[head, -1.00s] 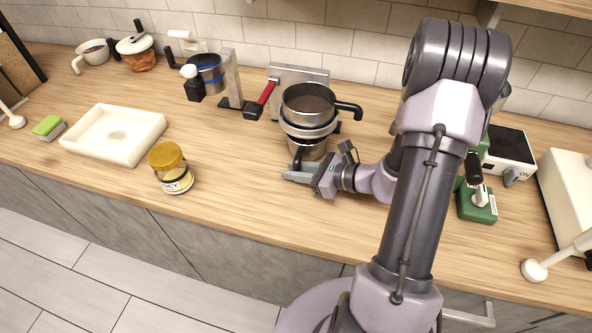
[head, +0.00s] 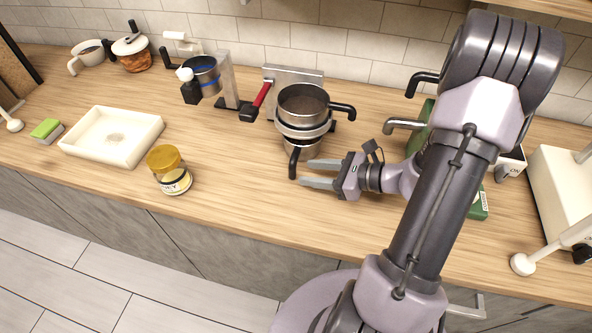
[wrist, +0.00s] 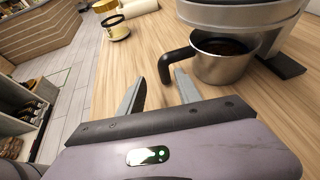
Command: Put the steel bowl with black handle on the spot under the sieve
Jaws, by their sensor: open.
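The steel bowl (head: 303,154) stands upright on the counter under the sieve (head: 304,130), its upper part partly hidden in the head view. Its black handle (head: 294,163) points toward the counter's front. In the wrist view the bowl (wrist: 222,68) holds something dark, and the sieve (wrist: 240,14) hangs above it. My gripper (head: 305,172) is open and empty, its fingertips just right of the handle in the head view. In the wrist view the handle (wrist: 172,63) lies just beyond the fingertips (wrist: 162,76); I see no grip on it.
A steel vessel with a black handle (head: 303,100) sits at the top of the sieve stack, beside a red handle (head: 262,95). A yellow-lidded jar (head: 168,170) and a white tray (head: 70,146) stand to the left. A green box (head: 478,205) is behind my arm.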

